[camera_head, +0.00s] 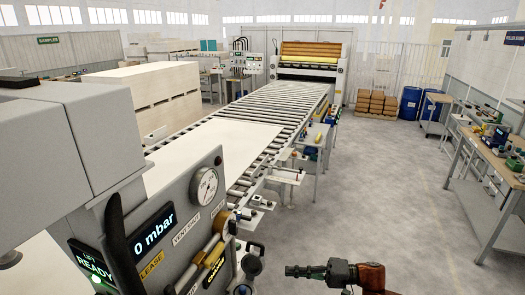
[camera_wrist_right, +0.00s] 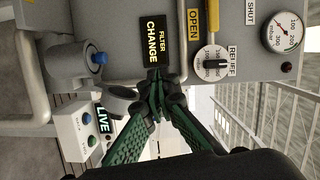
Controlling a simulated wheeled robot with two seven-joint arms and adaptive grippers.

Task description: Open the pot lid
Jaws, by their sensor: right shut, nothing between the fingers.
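In the head view, small round grey fittings (camera_head: 250,265) stand at the panel's right edge. My right gripper (camera_head: 290,271) is shut and empty, to the right of these fittings and apart from them. In the wrist view its green-padded fingers (camera_wrist_right: 160,88) meet just below the label. My left gripper is not in view.
The grey machine panel (camera_head: 180,195) has a round gauge (camera_head: 204,187) and a 0 mbar display (camera_head: 154,230). A RELIEF dial (camera_wrist_right: 212,62) and a LIVE switch box (camera_wrist_right: 75,135) flank my right fingers. A roller conveyor (camera_head: 275,105) runs behind.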

